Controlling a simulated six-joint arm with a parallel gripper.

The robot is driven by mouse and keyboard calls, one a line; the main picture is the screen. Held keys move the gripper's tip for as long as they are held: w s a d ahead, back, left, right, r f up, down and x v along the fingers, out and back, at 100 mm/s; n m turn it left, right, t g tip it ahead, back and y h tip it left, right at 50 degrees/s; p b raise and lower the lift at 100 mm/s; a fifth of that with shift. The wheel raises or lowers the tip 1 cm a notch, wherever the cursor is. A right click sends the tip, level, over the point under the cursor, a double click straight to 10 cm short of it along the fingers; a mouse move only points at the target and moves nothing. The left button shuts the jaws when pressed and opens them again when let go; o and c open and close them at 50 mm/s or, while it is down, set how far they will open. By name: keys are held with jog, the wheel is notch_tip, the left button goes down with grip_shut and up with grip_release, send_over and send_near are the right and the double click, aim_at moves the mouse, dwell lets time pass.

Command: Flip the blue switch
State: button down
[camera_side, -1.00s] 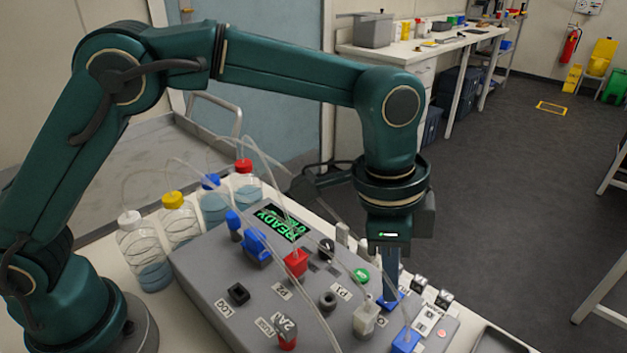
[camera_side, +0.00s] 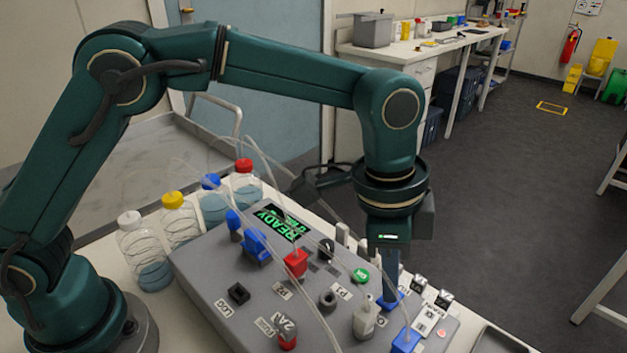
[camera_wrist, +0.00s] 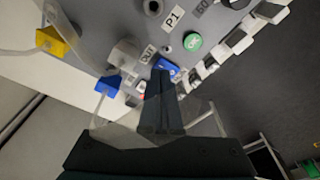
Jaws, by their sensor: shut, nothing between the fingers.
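The grey control box (camera_side: 215,285) stands on a white bench. A blue switch (camera_wrist: 170,66) sits near its edge, close to the green button, and is partly hidden by my fingers. In the side view the blue switch (camera_side: 398,297) shows just beside my fingertips. My gripper (camera_side: 389,297) points straight down with its fingers shut and empty. In the wrist view my gripper (camera_wrist: 162,76) ends right at the blue switch. The fingertips seem to touch or nearly touch it; I cannot tell which.
Other blue parts are a connector (camera_side: 406,340) at the front edge and a valve (camera_side: 256,246). A green button (camera_side: 360,275), a red connector (camera_side: 295,263) and a white connector (camera_side: 366,318) are nearby. Clear tubes arch over the box. Several bottles (camera_side: 146,260) stand behind it.

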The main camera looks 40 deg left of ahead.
jog(key=shift+f, duration=0.75)
dwell(0.3)
jog(key=shift+r, duration=3.5)
